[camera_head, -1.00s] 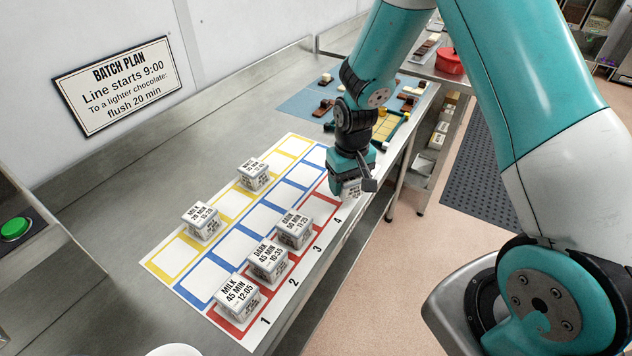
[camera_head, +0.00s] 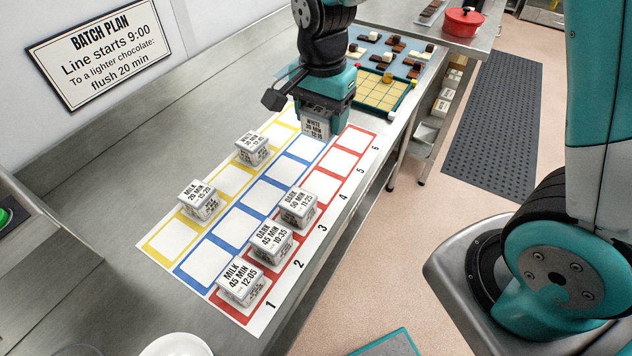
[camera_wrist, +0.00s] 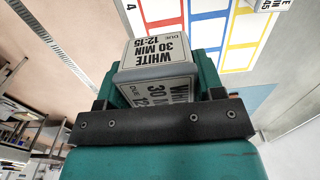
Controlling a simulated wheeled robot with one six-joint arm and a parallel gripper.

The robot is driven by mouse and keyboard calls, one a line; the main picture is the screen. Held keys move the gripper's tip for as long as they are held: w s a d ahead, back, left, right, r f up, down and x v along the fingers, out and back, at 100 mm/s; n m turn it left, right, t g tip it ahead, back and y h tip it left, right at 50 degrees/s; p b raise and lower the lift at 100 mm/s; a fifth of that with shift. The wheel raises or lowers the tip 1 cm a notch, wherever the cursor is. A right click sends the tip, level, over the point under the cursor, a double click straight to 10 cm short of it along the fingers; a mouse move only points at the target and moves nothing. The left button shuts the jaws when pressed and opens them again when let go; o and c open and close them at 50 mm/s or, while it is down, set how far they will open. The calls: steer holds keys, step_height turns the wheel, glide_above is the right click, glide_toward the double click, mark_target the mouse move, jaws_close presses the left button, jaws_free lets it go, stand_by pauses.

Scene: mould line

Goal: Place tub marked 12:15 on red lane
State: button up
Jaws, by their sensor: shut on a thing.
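My gripper (camera_head: 318,106) is shut on a white tub (camera_head: 316,124) marked WHITE 30 MIN 12:15. The tub's label also shows in the wrist view (camera_wrist: 155,52). In the head view, the tub appears in front of the far end of the blue lane; its exact height is unclear. The red lane (camera_head: 321,184) runs along the mat's right side. Tubs marked 12:05 (camera_head: 241,281), 10:35 (camera_head: 271,242) and 11:25 (camera_head: 298,206) stand in its cells 1, 2 and 3. Cells 4, 5 and 6 look empty.
The yellow lane holds a tub marked 15:20 (camera_head: 200,200) and another tub (camera_head: 252,149). Visible blue lane (camera_head: 240,228) cells are empty. A green-framed tray (camera_head: 380,90) and a blue mat with chocolates (camera_head: 395,48) lie beyond. A batch plan sign (camera_head: 105,50) hangs left.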

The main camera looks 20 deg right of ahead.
mark_target(320, 186)
step_height(320, 186, down, 16)
steer(key=shift+f+p, duration=0.1)
steer(key=shift+p, duration=0.9)
steer(key=shift+f, duration=0.2)
steer(key=o, duration=1)
steer(key=shift+r, duration=0.1)
steer(key=shift+r, duration=0.1)
